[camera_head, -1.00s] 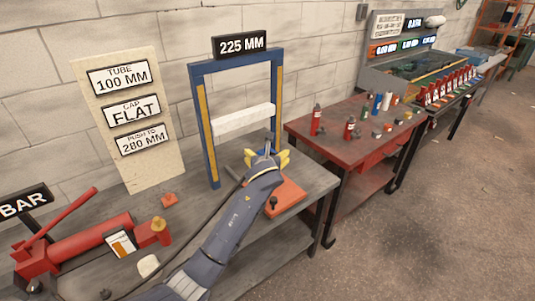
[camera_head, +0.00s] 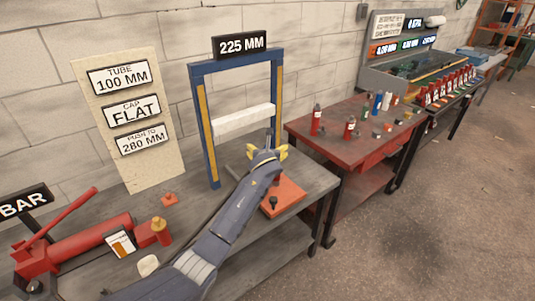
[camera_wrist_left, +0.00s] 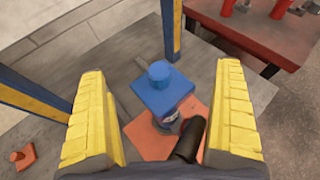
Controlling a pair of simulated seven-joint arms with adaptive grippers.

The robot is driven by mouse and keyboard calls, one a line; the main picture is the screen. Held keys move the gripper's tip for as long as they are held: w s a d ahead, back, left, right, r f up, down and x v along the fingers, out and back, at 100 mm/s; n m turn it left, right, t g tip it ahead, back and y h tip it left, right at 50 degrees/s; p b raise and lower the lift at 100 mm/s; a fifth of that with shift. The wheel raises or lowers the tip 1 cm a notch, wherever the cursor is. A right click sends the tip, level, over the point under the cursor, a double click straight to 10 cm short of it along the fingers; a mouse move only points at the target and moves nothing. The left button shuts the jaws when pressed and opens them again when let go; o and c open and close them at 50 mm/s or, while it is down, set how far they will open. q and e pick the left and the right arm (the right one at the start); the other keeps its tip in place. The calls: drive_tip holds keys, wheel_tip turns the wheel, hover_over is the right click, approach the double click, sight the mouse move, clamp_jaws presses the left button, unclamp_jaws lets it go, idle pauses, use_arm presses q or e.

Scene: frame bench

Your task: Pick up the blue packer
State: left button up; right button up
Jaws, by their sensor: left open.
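The blue packer (camera_wrist_left: 163,92), a blue block with a short round knob on top, stands between my left gripper's yellow fingers in the left wrist view. It appears to stand over the orange plate (camera_wrist_left: 150,140). In the head view my gripper and forearm hide the packer. My left gripper (camera_head: 268,152) is open, its fingers on either side of the packer with visible gaps. The right gripper is not in view.
A blue and yellow frame (camera_head: 209,130) with a white crossbar stands just behind my gripper. A red pump (camera_head: 85,245) lies at the bench's left. A black-knobbed cylinder (camera_wrist_left: 188,140) sits near the right finger. A red table (camera_head: 345,142) with several bottles stands to the right.

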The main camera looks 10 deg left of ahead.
use_arm(q)
drive_tip(key=shift+w+f, duration=0.1)
drive_tip(key=shift+w, duration=0.15)
drive_tip(key=shift+c, duration=0.2)
drive_tip(key=c, duration=1.7)
drive_tip(key=shift+c, duration=0.3)
